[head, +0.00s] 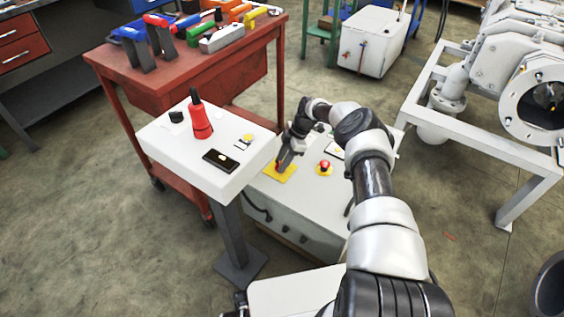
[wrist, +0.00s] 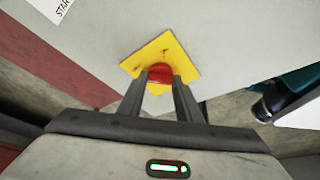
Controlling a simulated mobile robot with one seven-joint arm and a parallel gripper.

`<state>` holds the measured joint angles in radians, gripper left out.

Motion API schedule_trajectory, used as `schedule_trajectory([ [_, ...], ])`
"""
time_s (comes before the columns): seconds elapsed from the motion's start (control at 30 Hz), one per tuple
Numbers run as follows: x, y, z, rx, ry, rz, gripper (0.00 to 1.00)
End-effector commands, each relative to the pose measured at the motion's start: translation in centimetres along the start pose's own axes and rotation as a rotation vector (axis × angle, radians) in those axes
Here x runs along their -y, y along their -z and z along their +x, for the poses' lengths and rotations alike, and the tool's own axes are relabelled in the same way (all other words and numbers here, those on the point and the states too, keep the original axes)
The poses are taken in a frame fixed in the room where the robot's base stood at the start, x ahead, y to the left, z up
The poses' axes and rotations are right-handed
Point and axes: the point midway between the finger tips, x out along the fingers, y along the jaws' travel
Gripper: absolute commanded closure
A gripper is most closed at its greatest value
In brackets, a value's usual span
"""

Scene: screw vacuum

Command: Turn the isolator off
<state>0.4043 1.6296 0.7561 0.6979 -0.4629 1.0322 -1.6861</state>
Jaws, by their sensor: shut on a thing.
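The isolator is a red knob (wrist: 160,72) on a square yellow plate (wrist: 172,48), fixed to a pale panel. In the head view the yellow plate (head: 281,171) lies on the top of a light grey cabinet, with the knob mostly hidden by my gripper (head: 284,160). In the wrist view my gripper (wrist: 160,80) has its two dark fingers on either side of the red knob, shut on it. The far side of the knob and its exact turn angle cannot be made out.
A white-framed machine (head: 470,120) stands at right.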

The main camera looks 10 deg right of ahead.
Motion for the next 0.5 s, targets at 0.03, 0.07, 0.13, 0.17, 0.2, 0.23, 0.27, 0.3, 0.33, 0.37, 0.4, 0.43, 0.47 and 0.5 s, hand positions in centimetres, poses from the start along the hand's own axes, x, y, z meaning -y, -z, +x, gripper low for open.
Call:
schedule_trajectory([
  [0.03, 0.02, -0.16, 0.02, 0.003, 0.001, -0.003, 0.91],
  [0.07, 0.02, -0.16, 0.02, 0.003, 0.001, -0.004, 0.91],
  [0.13, 0.02, -0.16, 0.02, 0.003, 0.002, -0.005, 0.91],
  [0.17, 0.02, -0.16, 0.02, 0.003, 0.002, -0.005, 0.91],
  [0.2, 0.03, -0.17, 0.02, 0.003, 0.002, -0.005, 0.91],
  [0.23, 0.03, -0.17, 0.02, 0.004, 0.002, -0.005, 0.91],
  [0.27, 0.02, -0.17, 0.02, 0.004, 0.002, -0.005, 0.91],
  [0.3, 0.02, -0.17, 0.02, 0.004, 0.002, -0.005, 0.91],
  [0.33, 0.02, -0.18, 0.02, 0.004, 0.001, -0.005, 0.91],
  [0.37, 0.02, -0.18, 0.02, 0.004, 0.001, -0.005, 0.91],
  [0.4, 0.02, -0.18, 0.02, 0.004, 0.001, -0.005, 0.64],
  [0.43, 0.02, -0.18, 0.02, 0.004, 0.001, -0.005, 0.59],
  [0.47, 0.02, -0.17, 0.02, 0.004, 0.001, -0.005, 0.54],
  [0.5, 0.02, -0.15, 0.02, 0.003, 0.001, -0.005, 0.5],
])
